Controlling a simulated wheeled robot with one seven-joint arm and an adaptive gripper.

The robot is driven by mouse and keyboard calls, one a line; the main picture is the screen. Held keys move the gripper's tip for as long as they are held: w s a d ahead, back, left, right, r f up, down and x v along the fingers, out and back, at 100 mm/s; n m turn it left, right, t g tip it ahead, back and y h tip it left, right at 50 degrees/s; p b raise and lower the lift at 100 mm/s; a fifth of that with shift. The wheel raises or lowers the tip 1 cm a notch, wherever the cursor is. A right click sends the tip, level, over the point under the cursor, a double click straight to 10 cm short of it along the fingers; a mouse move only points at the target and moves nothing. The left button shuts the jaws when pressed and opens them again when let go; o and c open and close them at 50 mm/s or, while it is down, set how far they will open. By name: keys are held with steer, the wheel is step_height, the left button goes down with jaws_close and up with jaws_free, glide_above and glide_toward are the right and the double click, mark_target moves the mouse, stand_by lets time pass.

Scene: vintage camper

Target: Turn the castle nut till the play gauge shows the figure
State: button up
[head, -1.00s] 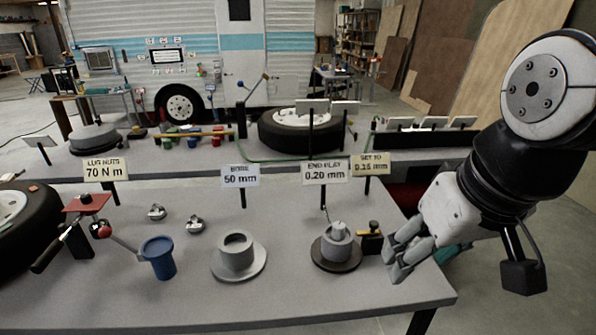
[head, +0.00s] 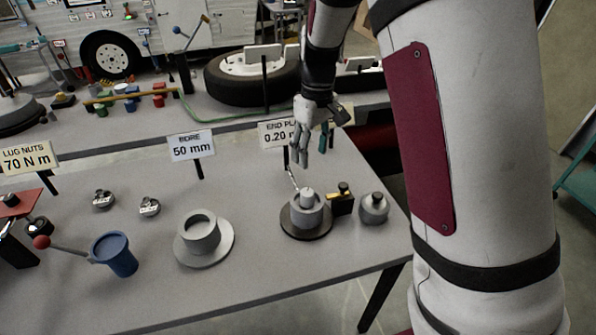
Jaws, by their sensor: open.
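A grey hub (head: 306,213) stands on a dark round base on the bench. The small light grey piece on its top (head: 307,194) looks like the castle nut on the spindle, but its slots are too small to make out. A thin gauge stem (head: 293,180) rises behind the hub. The END PLAY sign (head: 276,133) reads 0.20, its right part hidden by my arm. My gripper (head: 301,160) is open and empty, pointing down above and behind the hub, apart from it. The SET TO sign is hidden.
A black block with a brass top (head: 341,200) and a grey rounded pot (head: 374,208) stand right of the hub. A flanged grey cylinder (head: 203,240) and a blue cup (head: 117,256) stand left. The bench front is clear.

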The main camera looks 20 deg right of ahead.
mark_target(307, 192)
steer(key=f, duration=1)
steer(key=w+f+p, duration=0.1)
steer(key=f, duration=0.4)
steer(key=shift+w+a, duration=0.1)
steer(key=shift+a, duration=0.05)
steer(key=shift+r, duration=0.1)
steer(key=c, duration=1.1)
